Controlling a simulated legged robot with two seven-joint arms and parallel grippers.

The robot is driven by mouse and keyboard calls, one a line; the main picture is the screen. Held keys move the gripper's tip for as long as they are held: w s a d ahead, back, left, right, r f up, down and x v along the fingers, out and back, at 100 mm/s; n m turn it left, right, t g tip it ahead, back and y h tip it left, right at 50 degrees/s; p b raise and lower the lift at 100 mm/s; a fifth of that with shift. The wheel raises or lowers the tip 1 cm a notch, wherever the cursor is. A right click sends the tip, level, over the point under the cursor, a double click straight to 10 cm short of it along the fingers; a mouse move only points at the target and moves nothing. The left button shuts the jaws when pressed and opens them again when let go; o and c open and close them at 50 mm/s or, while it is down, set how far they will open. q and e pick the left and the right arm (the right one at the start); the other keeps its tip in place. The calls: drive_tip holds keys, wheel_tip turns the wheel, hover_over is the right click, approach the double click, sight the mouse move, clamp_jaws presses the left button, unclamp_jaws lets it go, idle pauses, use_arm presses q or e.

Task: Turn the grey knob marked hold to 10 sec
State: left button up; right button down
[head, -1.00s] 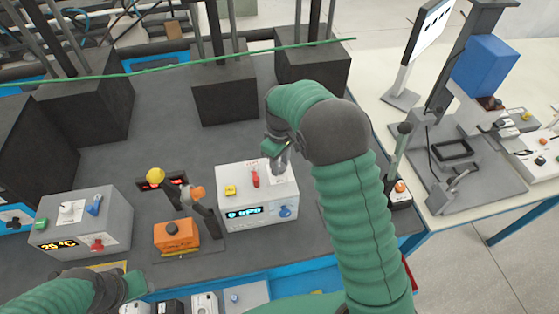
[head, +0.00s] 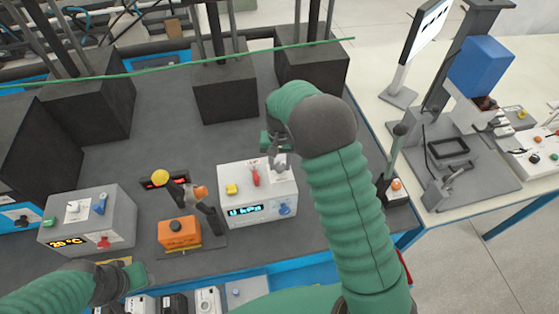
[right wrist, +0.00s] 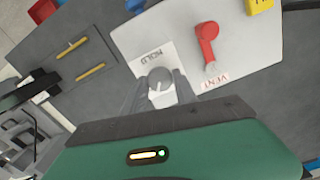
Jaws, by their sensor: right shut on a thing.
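The grey knob (right wrist: 159,79) sits on a white label reading HOLD on the white box (right wrist: 240,75). In the right wrist view my right gripper (right wrist: 160,88) is shut on the knob, one finger on each side. A pale pointer line shows on the knob; the scale marks are too small to read. In the head view the white box (head: 245,215) stands at mid-bench, and my right gripper (head: 277,160) is over its back right corner, hiding most of the knob. My left gripper (head: 138,275) is low at the left, its fingers unclear.
A red lever (right wrist: 207,45) marked VENT is beside the knob. The white box also has a yellow button (head: 231,188), a blue knob (head: 284,208) and a display reading 0 kPa. An orange box (head: 178,232) and a grey box (head: 88,222) stand to the left.

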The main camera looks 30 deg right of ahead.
sight(279, 166)
drive_tip(key=shift+m, duration=0.8)
drive_tip(key=c, duration=1)
unclamp_jaws()
drive_tip(key=shift+o, duration=0.2)
wheel_tip(279, 166, up, 17)
drive_tip(key=b, duration=0.2)
drive_tip(key=shift+f, duration=0.2)
